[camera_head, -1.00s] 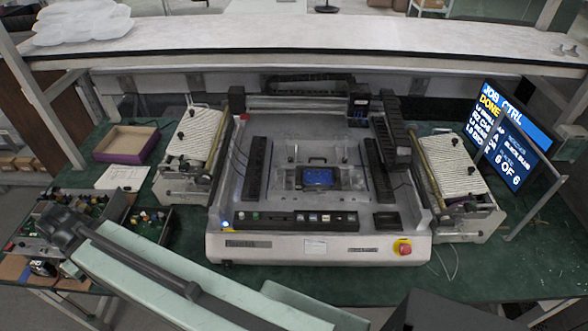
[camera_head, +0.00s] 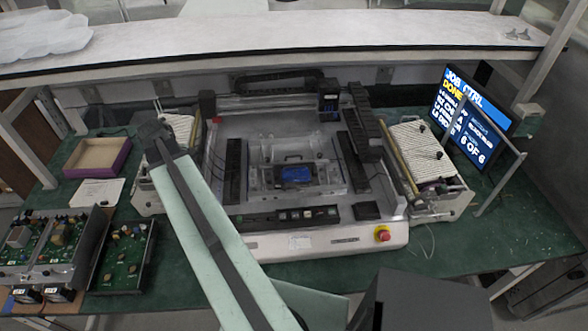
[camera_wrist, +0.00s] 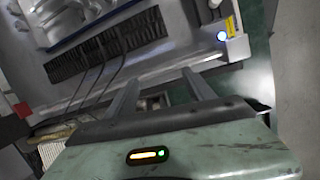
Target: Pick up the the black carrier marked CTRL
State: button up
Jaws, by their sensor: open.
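A small black carrier (camera_head: 276,175) with a raised handle and a blue board in it sits in the middle of the open machine bed (camera_head: 218,180) in the head view. No marking on it is legible. It does not show in the wrist view. My gripper (camera_head: 155,136) is at the end of my arm, left of the machine and well apart from the carrier. In the wrist view my gripper (camera_wrist: 164,74) has its two fingers spread with nothing between them. The machine's front left corner lies beyond them. My arm crosses the machine's left front in the head view.
A screen (camera_head: 472,115) at right reads JOB CTRL, DONE, 6 OF 6. Ribbed feeders flank the machine, the right feeder (camera_head: 418,150) nearest the screen. A purple-sided box (camera_head: 97,158) and circuit boards (camera_head: 124,252) lie left. A white shelf (camera_head: 280,35) spans the back.

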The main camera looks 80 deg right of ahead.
jog(key=s+d+r+g+p, duration=0.1)
jog(key=s+d+r, duration=0.2)
jog(key=s+d, duration=0.85)
jog(key=n+g, duration=0.1)
send_near(276, 171)
jog(key=b+x, duration=0.7)
jog(key=x, duration=0.2)
jog(key=shift+r, duration=0.25)
grip_shut()
notch_tip(276, 171, up, 10)
jog(key=p, duration=1)
